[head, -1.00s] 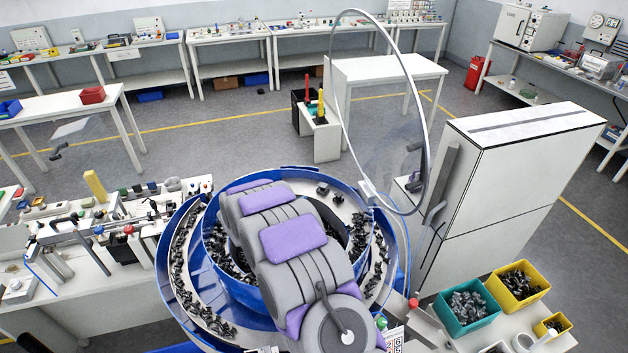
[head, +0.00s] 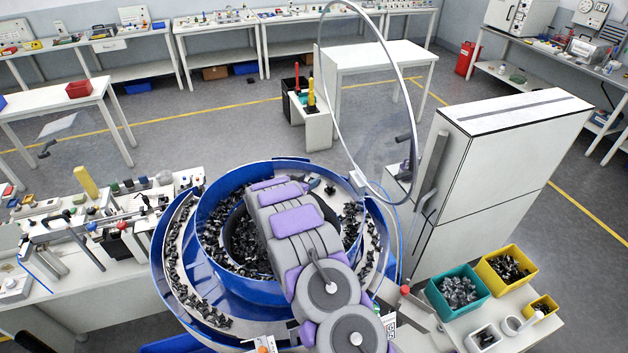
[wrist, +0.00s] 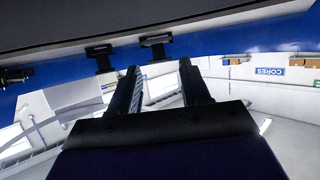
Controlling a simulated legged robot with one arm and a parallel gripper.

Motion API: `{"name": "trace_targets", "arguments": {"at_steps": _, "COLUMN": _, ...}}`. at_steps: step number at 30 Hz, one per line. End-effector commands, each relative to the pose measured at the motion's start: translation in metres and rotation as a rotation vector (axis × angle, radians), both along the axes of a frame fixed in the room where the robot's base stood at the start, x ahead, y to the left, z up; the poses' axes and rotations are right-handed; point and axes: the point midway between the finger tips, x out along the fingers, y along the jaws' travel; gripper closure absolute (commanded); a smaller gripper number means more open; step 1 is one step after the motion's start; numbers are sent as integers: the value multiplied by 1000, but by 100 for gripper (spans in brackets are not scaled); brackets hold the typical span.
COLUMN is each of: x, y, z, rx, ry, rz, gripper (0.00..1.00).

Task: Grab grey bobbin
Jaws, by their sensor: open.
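My gripper (wrist: 160,88) shows in the wrist view with its two dark fingers apart and nothing between them. In the head view my grey and purple arm reaches over the blue bowl feeder (head: 226,290) and hides its middle; the fingers cannot be made out there. Small black connectors (head: 184,292) lie along the feeder's track and inside the bowl. In the wrist view, a few dark pieces (wrist: 154,42) sit against a blue surface beyond the fingertips. I cannot pick out a grey bobbin for certain in either view.
A large thin ring (head: 322,95) stands behind the bowl, close to a tall white cabinet (head: 505,165). A teal bin (head: 440,306) of grey parts and a yellow bin (head: 493,278) stand at the right. A cluttered bench (head: 75,285) is at the left.

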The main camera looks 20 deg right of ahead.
Motion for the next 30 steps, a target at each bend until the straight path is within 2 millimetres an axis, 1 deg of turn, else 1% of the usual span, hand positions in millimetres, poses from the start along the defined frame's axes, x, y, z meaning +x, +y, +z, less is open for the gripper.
{"name": "trace_targets", "arguments": {"at_steps": 5, "x": 5, "y": -7, "z": -5, "rx": -1, "ry": 3, "rz": -1, "gripper": 53}}
{"name": "trace_targets", "arguments": {"at_steps": 9, "x": 16, "y": -19, "z": -9, "rx": -1, "ry": -1, "rz": -2, "gripper": 53}}
{"name": "trace_targets", "arguments": {"at_steps": 15, "x": 28, "y": -33, "z": -18, "rx": 1, "ry": 1, "rz": 0, "gripper": 53}}
{"name": "trace_targets", "arguments": {"at_steps": 19, "x": 32, "y": -36, "z": -20, "rx": 0, "ry": 1, "rz": 1, "gripper": 53}}
{"name": "trace_targets", "arguments": {"at_steps": 26, "x": 32, "y": -37, "z": -20, "rx": 0, "ry": 1, "rz": 1, "gripper": 53}}
{"name": "trace_targets", "arguments": {"at_steps": 27, "x": 32, "y": -37, "z": -20, "rx": 0, "ry": 2, "rz": 2, "gripper": 54}}
{"name": "trace_targets", "arguments": {"at_steps": 30, "x": 32, "y": -37, "z": -20, "rx": 0, "ry": 1, "rz": 1, "gripper": 64}}
